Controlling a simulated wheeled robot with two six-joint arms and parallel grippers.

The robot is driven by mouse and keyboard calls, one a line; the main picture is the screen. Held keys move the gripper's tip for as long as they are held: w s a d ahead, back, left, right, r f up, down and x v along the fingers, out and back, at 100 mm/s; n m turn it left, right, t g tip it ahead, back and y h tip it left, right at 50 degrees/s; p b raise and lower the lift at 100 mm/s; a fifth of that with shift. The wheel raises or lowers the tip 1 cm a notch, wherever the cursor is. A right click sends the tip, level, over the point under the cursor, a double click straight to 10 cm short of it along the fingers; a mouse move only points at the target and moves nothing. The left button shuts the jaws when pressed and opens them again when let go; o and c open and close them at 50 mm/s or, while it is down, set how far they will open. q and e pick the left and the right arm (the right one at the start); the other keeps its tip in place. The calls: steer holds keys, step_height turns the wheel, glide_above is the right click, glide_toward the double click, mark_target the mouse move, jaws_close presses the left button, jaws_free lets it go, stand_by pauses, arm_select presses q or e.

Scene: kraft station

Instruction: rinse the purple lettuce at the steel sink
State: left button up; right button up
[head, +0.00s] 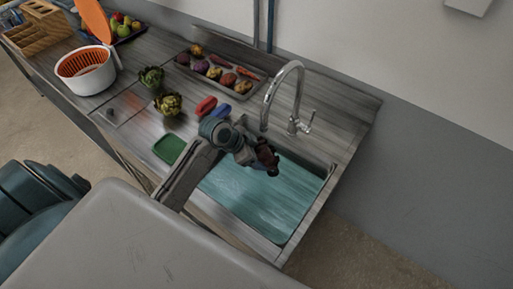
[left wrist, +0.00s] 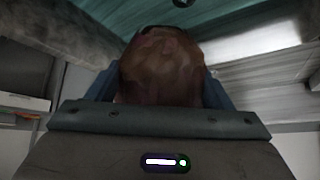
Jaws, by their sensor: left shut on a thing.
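My left gripper (head: 262,160) reaches over the steel sink (head: 323,187) in the head view. It is shut on the purple lettuce (head: 267,157), which looks dark reddish brown. The lettuce also shows in the left wrist view (left wrist: 160,66), filling the space between the fingers (left wrist: 212,92). The sink's basin looks teal, with a streaked surface. The chrome faucet (head: 296,88) stands behind the basin, its spout end to the upper left of the held lettuce. The right gripper is not in view.
Left of the sink lie a red thing (head: 206,106), a blue thing (head: 221,111) and a green pad (head: 169,149). Two artichokes (head: 168,104) stand near them. A tray (head: 243,96) of vegetables lies at the back. A white spinner (head: 86,77) stands further left.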

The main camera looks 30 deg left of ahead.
arm_select(q)
steer(key=shift+s+f, duration=0.1)
steer(key=shift+f, duration=0.8)
step_height(320, 180, down, 14)
steer(key=b, duration=1)
steer(key=shift+r, duration=0.15)
stand_by(0.9)
steer(key=shift+r, duration=0.1)
step_height(320, 180, up, 12)
steer(key=p, duration=1)
steer(key=shift+f, duration=0.25)
steer(key=shift+r, duration=3.95)
